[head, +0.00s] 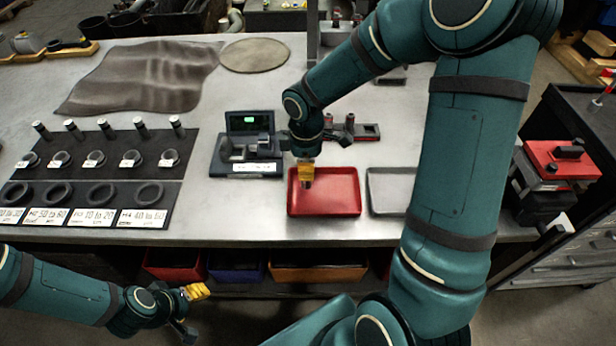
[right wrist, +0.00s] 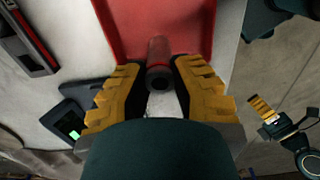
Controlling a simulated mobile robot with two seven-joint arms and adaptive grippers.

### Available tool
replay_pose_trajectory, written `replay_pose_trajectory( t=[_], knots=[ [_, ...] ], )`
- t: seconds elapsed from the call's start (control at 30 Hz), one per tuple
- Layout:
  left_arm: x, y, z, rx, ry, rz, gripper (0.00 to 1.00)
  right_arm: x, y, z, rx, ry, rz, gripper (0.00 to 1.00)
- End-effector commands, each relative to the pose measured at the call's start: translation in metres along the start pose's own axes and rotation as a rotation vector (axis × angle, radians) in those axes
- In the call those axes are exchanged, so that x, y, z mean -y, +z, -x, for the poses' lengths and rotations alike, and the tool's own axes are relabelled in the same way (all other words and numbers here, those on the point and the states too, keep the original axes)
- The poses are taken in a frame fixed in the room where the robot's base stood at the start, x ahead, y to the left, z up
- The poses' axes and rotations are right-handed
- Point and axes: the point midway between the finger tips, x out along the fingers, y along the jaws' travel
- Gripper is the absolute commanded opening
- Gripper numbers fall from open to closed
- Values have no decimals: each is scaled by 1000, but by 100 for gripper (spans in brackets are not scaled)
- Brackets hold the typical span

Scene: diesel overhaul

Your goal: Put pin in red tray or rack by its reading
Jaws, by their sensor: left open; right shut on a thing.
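My right gripper (head: 307,168) is shut on a small dark metal pin (right wrist: 159,62). It holds the pin over the red tray (head: 340,208), near the tray's left side; whether the pin touches the tray floor I cannot tell. The tray also shows behind the pin in the right wrist view (right wrist: 125,25). The gauge (head: 246,168) with a small green-lit display stands just left of the tray; its reading is too small to make out. A dark rack (head: 105,190) with upright pins, rings and white range labels lies at the left. My left gripper (head: 192,311) is open and empty below the bench's front edge.
A grey tray (head: 389,211) sits right of the red tray, partly behind my right arm. A small red-and-black holder (head: 366,131) with pins is behind. A brown cloth (head: 140,78) and a round mat (head: 254,55) lie at the back. Coloured bins (head: 318,272) sit under the bench.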

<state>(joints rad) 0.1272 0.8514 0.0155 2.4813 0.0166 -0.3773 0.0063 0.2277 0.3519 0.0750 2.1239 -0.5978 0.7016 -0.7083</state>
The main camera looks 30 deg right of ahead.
Motion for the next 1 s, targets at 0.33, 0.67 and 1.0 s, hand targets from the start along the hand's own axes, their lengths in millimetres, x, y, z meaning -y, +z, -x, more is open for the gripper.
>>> replay_pose_trajectory(
  t=[0.33,0.67,1.0],
  knots=[
    [2,3,-6,7,1,-2,57,0,0,-37,-1,0,0,0],
    [3,4,-8,8,1,-3,57,0,0,-39,-1,1,-1,0],
    [3,4,-8,9,1,-3,57,0,0,-39,-1,0,-1,49]
  ],
)
